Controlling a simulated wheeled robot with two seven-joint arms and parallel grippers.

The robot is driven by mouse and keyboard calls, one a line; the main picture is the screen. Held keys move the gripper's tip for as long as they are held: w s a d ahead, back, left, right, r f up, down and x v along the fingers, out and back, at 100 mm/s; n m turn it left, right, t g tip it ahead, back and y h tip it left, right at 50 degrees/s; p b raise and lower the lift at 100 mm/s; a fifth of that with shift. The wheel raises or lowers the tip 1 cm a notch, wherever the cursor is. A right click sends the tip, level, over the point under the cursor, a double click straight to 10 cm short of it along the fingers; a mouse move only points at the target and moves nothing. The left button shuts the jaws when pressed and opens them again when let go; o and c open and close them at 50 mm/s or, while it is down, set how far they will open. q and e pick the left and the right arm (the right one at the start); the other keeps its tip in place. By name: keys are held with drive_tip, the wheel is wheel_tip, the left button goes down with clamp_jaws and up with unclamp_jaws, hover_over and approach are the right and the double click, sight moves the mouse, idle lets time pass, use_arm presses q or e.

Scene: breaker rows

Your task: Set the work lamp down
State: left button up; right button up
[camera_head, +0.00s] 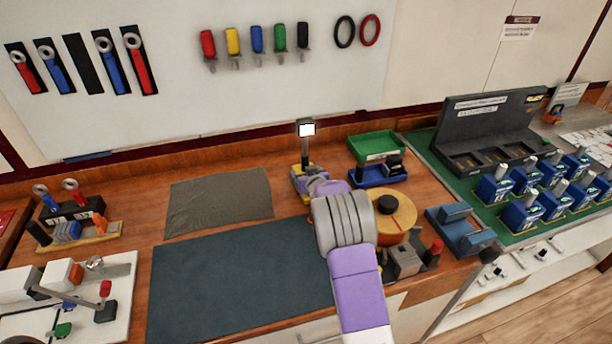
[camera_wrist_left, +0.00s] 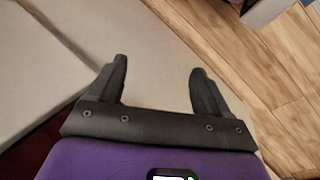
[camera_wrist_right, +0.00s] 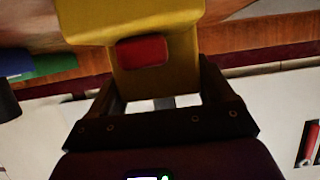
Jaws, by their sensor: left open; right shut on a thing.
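The work lamp (camera_head: 306,148) is upright at the back of the wooden bench, with a yellow base, a dark post and a lit white head. My right gripper (camera_head: 312,184) reaches it from the front and is shut on its yellow body. In the right wrist view the yellow lamp body (camera_wrist_right: 185,32), with a red patch, sits between the fingers (camera_wrist_right: 160,88). Whether the lamp's base touches the bench is hidden by my gripper and arm. My left gripper (camera_wrist_left: 163,85) is open and empty, away from the bench top; it is outside the head view.
A grey cloth (camera_head: 218,202) and a dark mat (camera_head: 235,280) lie left of the lamp. A green bin (camera_head: 375,146), a blue tray (camera_head: 378,178) and an orange spool (camera_head: 402,213) stand close on its right. Tools hang on the wall panel (camera_head: 180,60) behind.

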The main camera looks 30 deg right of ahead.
drive_tip(key=shift+r, duration=0.1)
drive_tip(key=o, duration=1.5)
drive_tip(key=shift+f, duration=0.2)
drive_tip(key=shift+c, duration=0.2)
drive_tip(key=shift+r, duration=0.1)
drive_tip(key=shift+r, duration=0.2)
drive_tip(key=p+v, duration=0.1)
drive_tip(key=v, duration=1.1)
drive_tip(key=shift+f, duration=0.2)
drive_tip(key=shift+r, duration=0.1)
